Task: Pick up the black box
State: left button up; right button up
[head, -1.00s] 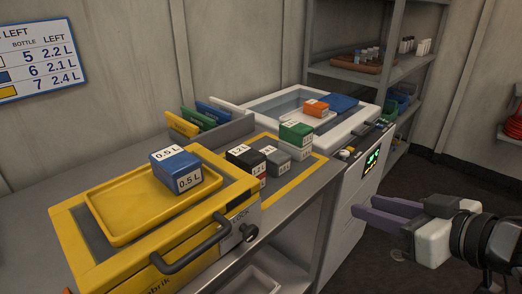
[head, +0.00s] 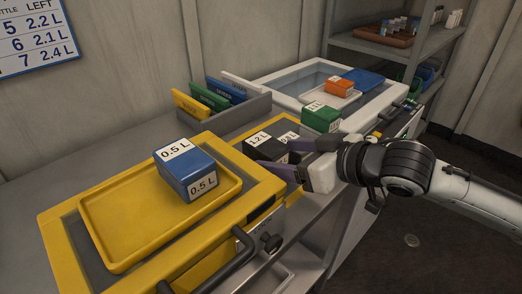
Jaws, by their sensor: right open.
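The black box (head: 260,146), with a white 1.2 L label on top, stands on the yellow-edged mat on the bench, just behind the yellow case. My right gripper (head: 280,160) comes in from the right, open, its purple fingers pointing left at the box's right side. The fingers and wrist hide part of the box's lower right side. I cannot tell whether the fingers touch it or reach around it. My left gripper is not in view.
A grey box (head: 288,137) stands close behind the black one, and a green box (head: 321,117) behind that. A blue 0.5 L box (head: 185,172) sits on the yellow tray (head: 118,236). An orange box (head: 339,87) lies in the white unit at the back.

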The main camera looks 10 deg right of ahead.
aim_at(266, 150)
jog(key=x, duration=0.6)
jog(key=shift+w+r, duration=0.25)
jog(key=shift+r, duration=0.05)
jog(key=shift+d, duration=0.1)
jog(key=c, duration=1.3)
